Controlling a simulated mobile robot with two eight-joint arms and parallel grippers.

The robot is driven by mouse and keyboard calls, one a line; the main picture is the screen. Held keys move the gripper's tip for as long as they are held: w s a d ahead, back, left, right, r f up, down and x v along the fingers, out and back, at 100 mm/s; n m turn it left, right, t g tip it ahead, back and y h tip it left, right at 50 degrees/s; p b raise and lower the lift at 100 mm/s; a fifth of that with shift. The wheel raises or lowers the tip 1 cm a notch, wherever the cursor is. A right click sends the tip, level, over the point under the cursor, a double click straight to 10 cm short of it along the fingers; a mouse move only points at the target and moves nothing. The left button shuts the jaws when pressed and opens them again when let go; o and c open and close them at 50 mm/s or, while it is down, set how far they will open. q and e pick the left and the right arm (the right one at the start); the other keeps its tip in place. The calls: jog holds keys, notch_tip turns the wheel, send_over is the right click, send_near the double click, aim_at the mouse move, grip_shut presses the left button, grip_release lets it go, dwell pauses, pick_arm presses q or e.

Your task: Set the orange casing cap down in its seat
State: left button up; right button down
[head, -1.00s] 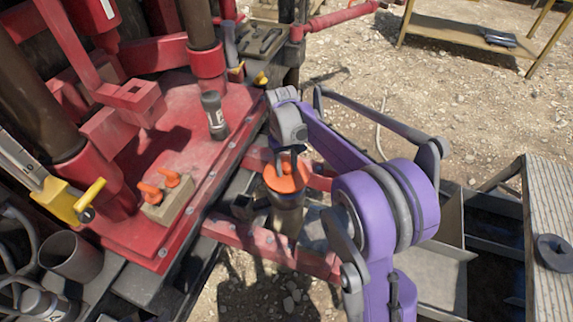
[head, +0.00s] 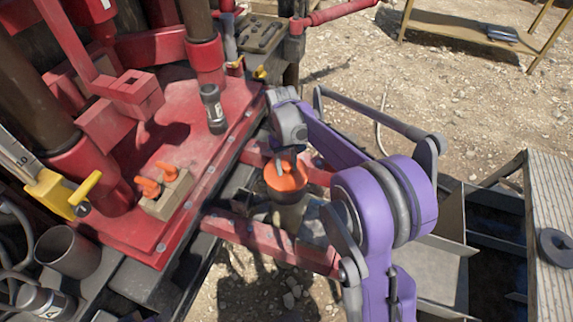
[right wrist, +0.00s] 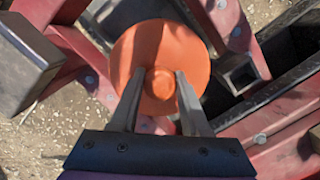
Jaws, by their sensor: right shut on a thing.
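The orange casing cap (head: 286,176) is a round disc with a raised centre knob, at mid-picture in the head view. It sits just above or on the top of an upright cylinder (head: 289,214) between the red beams; I cannot tell whether they touch. My right gripper (head: 285,164) reaches down onto the cap from above. In the right wrist view the cap (right wrist: 160,42) is seen from above, and the two fingers of my right gripper (right wrist: 160,83) are closed on its knob. The cap hides its underside and whatever lies directly below. My left gripper is not in view.
Red beams (head: 275,243) flank the cylinder. The red deck (head: 130,225) at left carries a block with two orange handles (head: 165,190) and a dark bottle-like cylinder (head: 213,108). A plank walkway (head: 552,195) with a black ring (head: 556,250) is at right.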

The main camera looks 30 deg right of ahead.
jog(key=shift+f+b, duration=0.3)
jog(key=shift+f, duration=0.2)
jog(key=shift+c, duration=1.5)
grip_release()
jog(key=r, duration=0.3)
jog(key=r+p, duration=0.1)
jog(key=r, duration=0.3)
jog(key=w+r, duration=0.1)
jog(key=r, duration=0.2)
jog(key=shift+w+r, duration=0.1)
jog(key=shift+r, duration=0.25)
